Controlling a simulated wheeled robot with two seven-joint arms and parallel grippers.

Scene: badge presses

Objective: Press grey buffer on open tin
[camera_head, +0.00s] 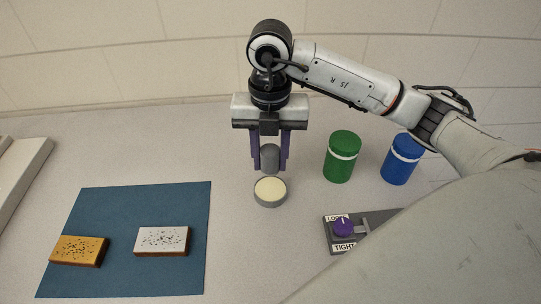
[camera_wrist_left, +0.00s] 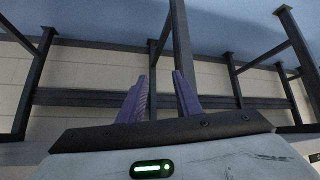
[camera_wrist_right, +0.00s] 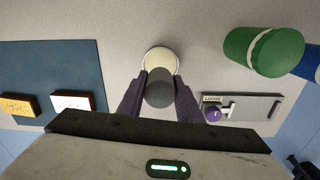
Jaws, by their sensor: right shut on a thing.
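The grey buffer (camera_head: 270,157) is a short grey cylinder held upright between the purple fingers of my right gripper (camera_head: 270,165), which is shut on it. The open tin (camera_head: 270,191), round with a pale cream inside, stands on the table just below and in front of the buffer in the head view. In the right wrist view the buffer (camera_wrist_right: 159,90) covers the near part of the tin (camera_wrist_right: 158,58); a small gap between them seems to show in the head view. My left gripper (camera_wrist_left: 160,85) shows only in its wrist view, fingers apart and empty, facing shelving-like bars.
A green can (camera_head: 342,157) and a blue can (camera_head: 402,159) stand right of the tin. A grey plate with a purple knob (camera_head: 343,227), marked LOOSE and TIGHT, lies front right. A blue mat (camera_head: 120,215) at left bears a yellow block (camera_head: 79,250) and a white block (camera_head: 162,240).

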